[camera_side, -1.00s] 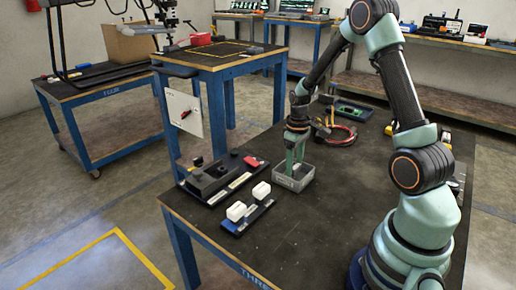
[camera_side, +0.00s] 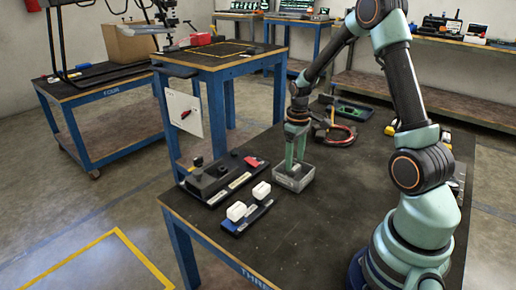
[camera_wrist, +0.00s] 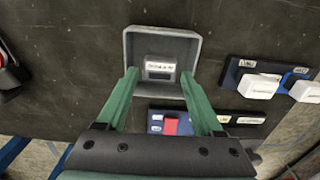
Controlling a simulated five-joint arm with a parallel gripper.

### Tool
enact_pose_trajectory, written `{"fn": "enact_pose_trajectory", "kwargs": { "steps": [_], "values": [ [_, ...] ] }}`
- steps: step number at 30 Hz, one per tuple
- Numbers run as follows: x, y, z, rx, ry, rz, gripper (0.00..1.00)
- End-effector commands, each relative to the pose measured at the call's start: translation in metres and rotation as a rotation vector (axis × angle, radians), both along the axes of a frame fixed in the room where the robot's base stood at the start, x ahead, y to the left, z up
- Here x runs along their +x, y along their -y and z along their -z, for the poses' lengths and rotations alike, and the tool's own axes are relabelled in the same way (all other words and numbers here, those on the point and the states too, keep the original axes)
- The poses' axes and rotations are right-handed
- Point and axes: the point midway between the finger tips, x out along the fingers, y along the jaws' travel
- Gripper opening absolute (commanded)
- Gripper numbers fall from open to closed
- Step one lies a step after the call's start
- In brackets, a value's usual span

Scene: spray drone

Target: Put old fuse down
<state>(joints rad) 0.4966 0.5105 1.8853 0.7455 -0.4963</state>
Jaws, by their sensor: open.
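A small grey open tray (camera_side: 293,184) stands on the dark table; it also shows in the wrist view (camera_wrist: 129,52). Inside it lies a small grey block with a white label, apparently the old fuse (camera_wrist: 160,68). The label is too small to read. My gripper (camera_side: 295,165) is directly over the tray, fingers pointing down. In the wrist view its green fingertips (camera_wrist: 159,76) are spread wide, one on each side of the block, with gaps between.
Two white blocks (camera_side: 236,211) sit on a narrow blue and black holder in front of the tray. A black fixture (camera_side: 208,180) with a red piece (camera_side: 252,161) stands to the left. A red cable coil (camera_side: 343,134) lies behind. The table's right front is clear.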

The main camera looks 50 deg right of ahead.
Motion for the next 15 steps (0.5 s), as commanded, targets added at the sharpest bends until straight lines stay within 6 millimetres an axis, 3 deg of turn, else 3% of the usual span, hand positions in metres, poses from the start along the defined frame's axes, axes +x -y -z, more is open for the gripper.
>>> {"fn": "enact_pose_trajectory", "kwargs": {
  "steps": [9, 15],
  "values": [
    [0.001, 0.0, -0.067, -0.003, 0.005, 0.0, 0.68],
    [0.001, 0.0, -0.089, -0.001, 0.002, 0.0, 0.68]
  ]
}}
